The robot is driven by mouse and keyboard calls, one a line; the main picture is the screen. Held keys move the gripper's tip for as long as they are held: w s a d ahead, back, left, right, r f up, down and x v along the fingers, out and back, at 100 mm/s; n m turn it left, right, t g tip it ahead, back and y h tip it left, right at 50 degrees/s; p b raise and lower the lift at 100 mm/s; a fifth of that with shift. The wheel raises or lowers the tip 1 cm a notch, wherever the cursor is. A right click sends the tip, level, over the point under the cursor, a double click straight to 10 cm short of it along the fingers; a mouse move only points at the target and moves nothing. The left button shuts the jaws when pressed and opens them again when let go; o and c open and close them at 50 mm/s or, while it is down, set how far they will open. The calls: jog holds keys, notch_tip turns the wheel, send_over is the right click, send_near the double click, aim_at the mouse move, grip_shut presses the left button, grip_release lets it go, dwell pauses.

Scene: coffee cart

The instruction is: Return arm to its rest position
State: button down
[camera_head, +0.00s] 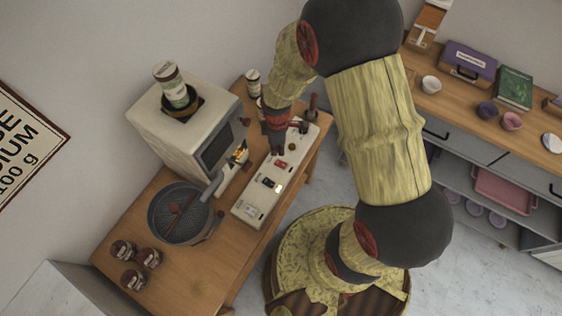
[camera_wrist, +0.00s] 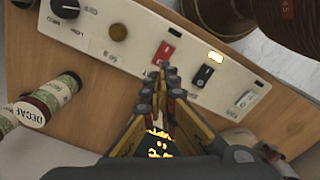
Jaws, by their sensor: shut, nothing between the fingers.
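My gripper (camera_head: 277,145) is at the end of my bent arm, over the white control panel (camera_head: 246,208) on the wooden table. Its fingers are shut together with nothing between them. In the wrist view the fingertips (camera_wrist: 167,78) are near the panel's red switch (camera_wrist: 164,51); whether they touch it I cannot tell. The black switch (camera_wrist: 203,75) lies just right of them, with a small lit light (camera_wrist: 216,56) near it. A dark knob (camera_wrist: 65,8) sits at the panel's upper left. My arm hides part of the panel's far end in the head view.
A white machine (camera_head: 170,130) with a jar (camera_head: 170,75) on top stands left of the panel. A round dark tray (camera_head: 180,228) and several small jars (camera_head: 123,250) are nearer. A DECAF bottle (camera_wrist: 27,112) lies close by. A counter (camera_head: 450,105) with bowls stands right.

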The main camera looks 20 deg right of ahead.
dwell(0.4)
jog(key=shift+s+m, duration=0.25)
jog(key=shift+m, duration=0.35)
jog(key=s+r+m+t+b, duration=0.1)
jog(key=s+r+m, duration=0.5)
jog(key=r, duration=1.1)
jog(key=s+r+m+t, duration=0.4)
jog(key=s+r+m, duration=0.2)
jog(key=r, duration=1.1)
jog(key=shift+s+t+b, duration=0.3)
jog(key=shift+s+b, duration=0.1)
jog(key=shift+s, duration=0.35)
